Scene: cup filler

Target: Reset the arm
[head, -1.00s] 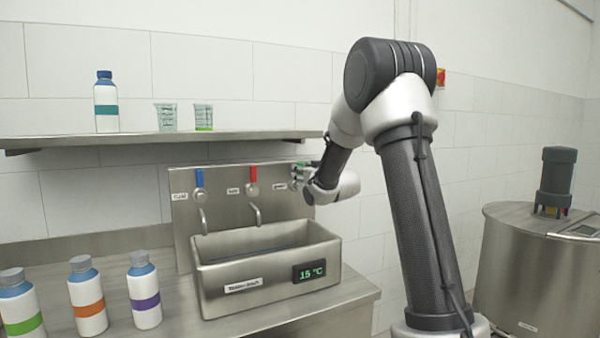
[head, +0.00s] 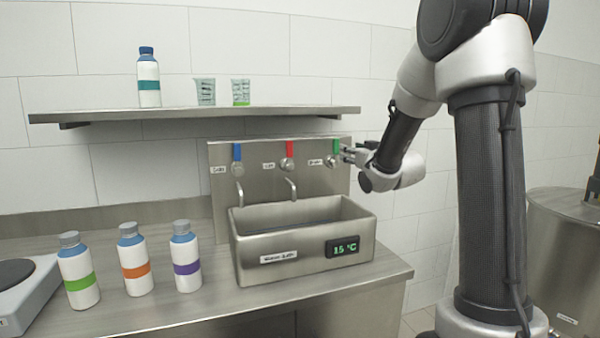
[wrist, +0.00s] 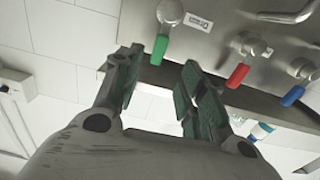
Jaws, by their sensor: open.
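My gripper (head: 350,153) is at the right end of the sink's back panel (head: 262,185), close to the green-handled valve (head: 336,147). In the wrist view my gripper (wrist: 158,88) has its two fingers apart with nothing between them. The green handle (wrist: 160,49) shows just beyond the fingertips, apart from them as far as I can tell. The red handle (head: 290,149) and the blue handle (head: 237,152) are further left on the panel. All three handles point up in the head view.
A water bath sink (head: 300,238) reading 15 °C stands below the taps. Green-, orange- and purple-banded bottles stand on the counter (head: 200,312) to the left. A shelf (head: 200,113) above carries a teal-banded bottle (head: 148,80) and two beakers. A metal drum (head: 570,260) is at right.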

